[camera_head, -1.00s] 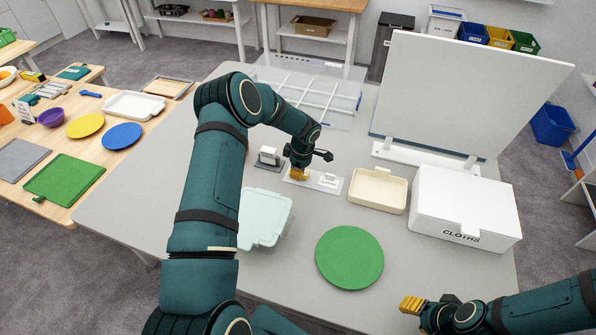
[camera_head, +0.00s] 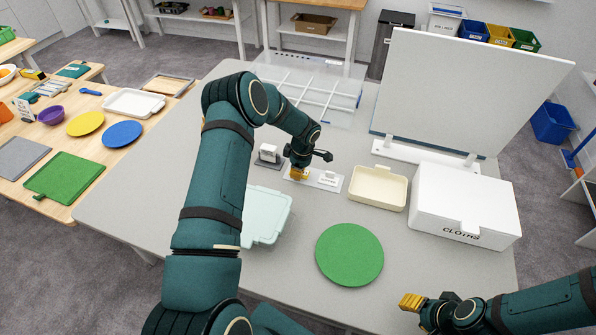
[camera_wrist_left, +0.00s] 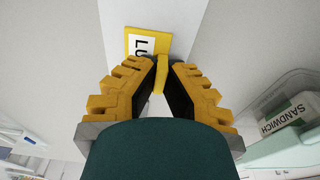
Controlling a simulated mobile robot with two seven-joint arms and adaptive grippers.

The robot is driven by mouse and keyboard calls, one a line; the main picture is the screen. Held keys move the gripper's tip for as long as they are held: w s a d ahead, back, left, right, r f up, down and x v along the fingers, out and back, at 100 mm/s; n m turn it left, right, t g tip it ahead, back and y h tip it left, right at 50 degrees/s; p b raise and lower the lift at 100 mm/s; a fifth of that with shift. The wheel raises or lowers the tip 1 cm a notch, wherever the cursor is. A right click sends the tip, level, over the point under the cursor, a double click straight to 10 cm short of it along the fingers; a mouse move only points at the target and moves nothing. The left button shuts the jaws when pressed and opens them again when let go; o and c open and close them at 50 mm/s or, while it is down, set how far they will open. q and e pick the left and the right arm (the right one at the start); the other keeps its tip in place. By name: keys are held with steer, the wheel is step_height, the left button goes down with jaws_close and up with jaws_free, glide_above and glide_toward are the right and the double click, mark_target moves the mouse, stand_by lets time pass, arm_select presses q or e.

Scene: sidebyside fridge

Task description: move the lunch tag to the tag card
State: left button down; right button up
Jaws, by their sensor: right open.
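The lunch tag (camera_wrist_left: 150,44) is yellow with a white label, of which "LU" shows in the left wrist view. My left gripper (camera_wrist_left: 163,68) is shut on its narrow yellow part, between the fingertips. In the head view my left gripper (camera_head: 299,174) points down at the left end of the tag card (camera_head: 312,184), a pale flat strip on the table. The tag is over the card; I cannot tell whether it touches it. A small white labelled tag (camera_head: 328,179) stands on the card's right part. My right gripper (camera_head: 411,302) is at the front right, away from these, open and empty.
A white block on a dark base (camera_head: 268,155) stands left of the card. A cream tray (camera_head: 378,188) and a white cloths box (camera_head: 465,205) are right. A pale lidded box (camera_head: 265,215) and green disc (camera_head: 349,255) lie in front. A clear divided bin (camera_head: 318,90) is behind.

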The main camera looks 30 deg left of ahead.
arm_select(q)
steer(key=c, duration=1.1)
jaws_free()
steer(key=shift+o, duration=0.2)
step_height(320, 180, up, 12)
steer(key=d, duration=0.1)
steer(key=shift+d, duration=0.25)
steer(key=shift+w+f, duration=0.1)
steer(key=shift+w, duration=0.05)
